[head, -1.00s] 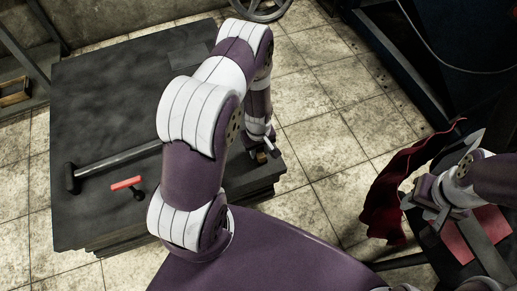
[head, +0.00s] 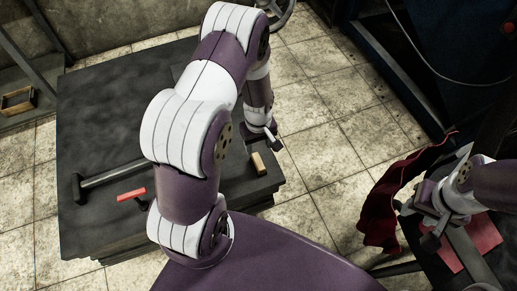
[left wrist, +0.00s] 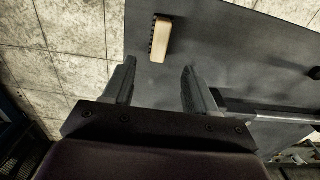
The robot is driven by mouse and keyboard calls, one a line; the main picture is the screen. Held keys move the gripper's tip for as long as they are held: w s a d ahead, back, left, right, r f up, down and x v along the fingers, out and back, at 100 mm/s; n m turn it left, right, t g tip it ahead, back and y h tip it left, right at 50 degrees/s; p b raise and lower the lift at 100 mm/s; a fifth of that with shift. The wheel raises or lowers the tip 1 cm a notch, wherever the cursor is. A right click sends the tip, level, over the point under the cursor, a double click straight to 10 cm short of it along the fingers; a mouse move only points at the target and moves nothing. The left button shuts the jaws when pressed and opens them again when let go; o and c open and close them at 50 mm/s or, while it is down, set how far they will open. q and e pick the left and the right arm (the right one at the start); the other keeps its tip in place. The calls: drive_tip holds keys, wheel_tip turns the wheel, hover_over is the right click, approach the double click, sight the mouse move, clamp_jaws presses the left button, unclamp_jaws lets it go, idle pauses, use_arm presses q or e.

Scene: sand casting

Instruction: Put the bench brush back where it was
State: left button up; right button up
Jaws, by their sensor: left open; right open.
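The bench brush (head: 258,163), a small block with a tan wooden back and dark bristles, lies on the dark table (head: 110,115) close to its right edge. It also shows in the left wrist view (left wrist: 160,40), beyond the fingertips and apart from them. My left gripper (head: 272,138) is open and empty, a little behind the brush in the head view; its fingers also show in the left wrist view (left wrist: 157,80). My right gripper (head: 425,225) is at the right, over a second surface with a red pad; its fingers are small and partly hidden.
A long-handled hammer (head: 110,175) and a small red-handled tool (head: 131,195) lie on the table's left part. A dark red cloth (head: 385,205) hangs beside the right-hand surface, near a red pad (head: 484,232). Tiled floor separates the two.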

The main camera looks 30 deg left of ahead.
use_arm(q)
drive_tip(key=s+d+r+m, duration=0.1)
drive_tip(key=s+r+m, duration=0.2)
drive_tip(key=r, duration=0.3)
drive_tip(key=s+d+r+m+t, duration=0.1)
drive_tip(key=s+d+r+m, duration=0.1)
drive_tip(key=r, duration=0.5)
drive_tip(key=s+d+r+m, duration=0.2)
drive_tip(key=s+r+m, duration=0.2)
drive_tip(key=r+m, duration=0.1)
drive_tip(key=shift+d+r, duration=0.2)
drive_tip(key=shift+r, duration=0.5)
